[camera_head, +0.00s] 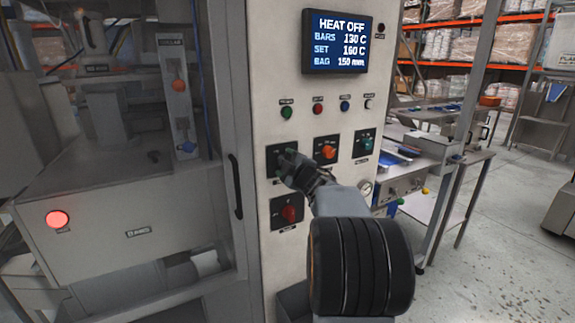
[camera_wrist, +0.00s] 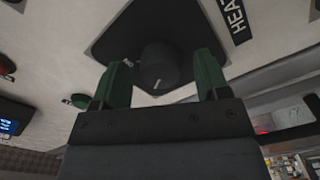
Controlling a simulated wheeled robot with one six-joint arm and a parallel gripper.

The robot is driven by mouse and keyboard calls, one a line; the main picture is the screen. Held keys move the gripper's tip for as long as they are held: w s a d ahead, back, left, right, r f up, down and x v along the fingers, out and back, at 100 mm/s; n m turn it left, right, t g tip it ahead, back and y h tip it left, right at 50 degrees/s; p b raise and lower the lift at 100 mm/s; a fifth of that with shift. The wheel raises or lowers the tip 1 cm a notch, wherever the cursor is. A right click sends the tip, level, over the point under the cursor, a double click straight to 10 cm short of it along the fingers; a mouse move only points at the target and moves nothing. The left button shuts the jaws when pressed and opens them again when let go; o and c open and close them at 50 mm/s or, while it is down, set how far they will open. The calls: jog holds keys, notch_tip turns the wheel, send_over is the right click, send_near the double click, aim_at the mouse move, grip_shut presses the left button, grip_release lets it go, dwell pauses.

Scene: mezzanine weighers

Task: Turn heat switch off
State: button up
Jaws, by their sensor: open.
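The heat switch is a round black knob (camera_wrist: 160,64) with a pale pointer mark on a dark square plate (camera_wrist: 128,40). Part of a "HEAT" label (camera_wrist: 233,15) shows beside the plate. My gripper (camera_wrist: 160,78) is open, its two green fingers on either side of the knob; I cannot tell whether they touch it. In the head view my gripper (camera_head: 291,168) is at the left plate of the middle row and hides the knob. The display (camera_head: 337,41) above reads HEAT OFF, bars 130 C, set 160 C.
An orange knob (camera_head: 328,152) and a green knob (camera_head: 367,144) sit to the right, a red knob (camera_head: 291,213) just below. Several small buttons line the panel above. A door handle (camera_head: 235,186) is to the left. Steel tables (camera_head: 470,160) stand at right.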

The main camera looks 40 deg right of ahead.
jog(key=s+a, duration=0.2)
jog(key=s, duration=1.1)
jog(key=shift+s+b, duration=0.35)
jog(key=shift+b, duration=0.05)
jog(key=shift+d, duration=0.1)
